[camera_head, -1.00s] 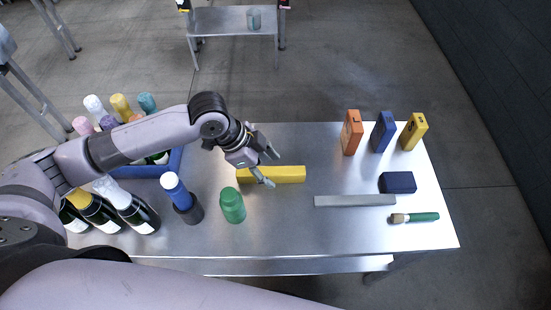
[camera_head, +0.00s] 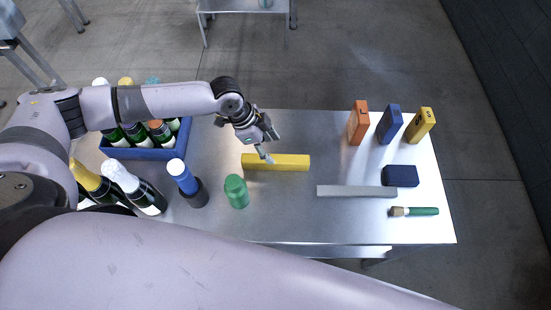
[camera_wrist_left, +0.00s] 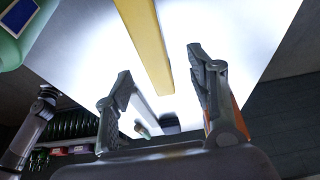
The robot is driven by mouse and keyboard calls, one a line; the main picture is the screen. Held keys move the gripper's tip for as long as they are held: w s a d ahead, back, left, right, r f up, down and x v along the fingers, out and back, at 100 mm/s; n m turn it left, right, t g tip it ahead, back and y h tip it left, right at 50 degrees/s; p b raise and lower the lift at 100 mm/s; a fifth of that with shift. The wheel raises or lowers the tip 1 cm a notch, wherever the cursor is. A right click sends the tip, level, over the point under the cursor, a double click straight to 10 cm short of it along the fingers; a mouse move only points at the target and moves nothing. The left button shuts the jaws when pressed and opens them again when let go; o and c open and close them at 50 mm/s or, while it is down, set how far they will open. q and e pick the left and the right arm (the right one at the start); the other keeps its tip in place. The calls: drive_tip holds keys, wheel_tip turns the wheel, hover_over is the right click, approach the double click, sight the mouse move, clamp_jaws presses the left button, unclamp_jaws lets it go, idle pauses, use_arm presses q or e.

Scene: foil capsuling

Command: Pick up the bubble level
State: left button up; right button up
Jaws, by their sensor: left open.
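Vials on the bar are too small to make out. My right gripper does not show in the head view.
A grey bar (camera_head: 355,191), brush (camera_head: 415,211), dark blue box (camera_head: 400,176) and upright orange case (camera_head: 358,123) lie right.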

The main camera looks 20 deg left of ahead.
sight(275, 158)
use_arm(q)
drive_tip(key=x, duration=0.1)
drive_tip(key=p+x, duration=0.1)
drive_tip(key=x, duration=0.1)
drive_tip(key=s+p+x, duration=0.1)
drive_tip(key=x, duration=0.1)
drive_tip(key=shift+w+f, duration=0.1)
drive_tip(key=shift+f, duration=0.15)
drive_tip(key=shift+d+f, duration=0.15)
drive_tip(key=shift+f, duration=0.2)
drive_tip(key=shift+c, duration=0.2)
drive_tip(key=shift+w, duration=0.1)
clamp_jaws()
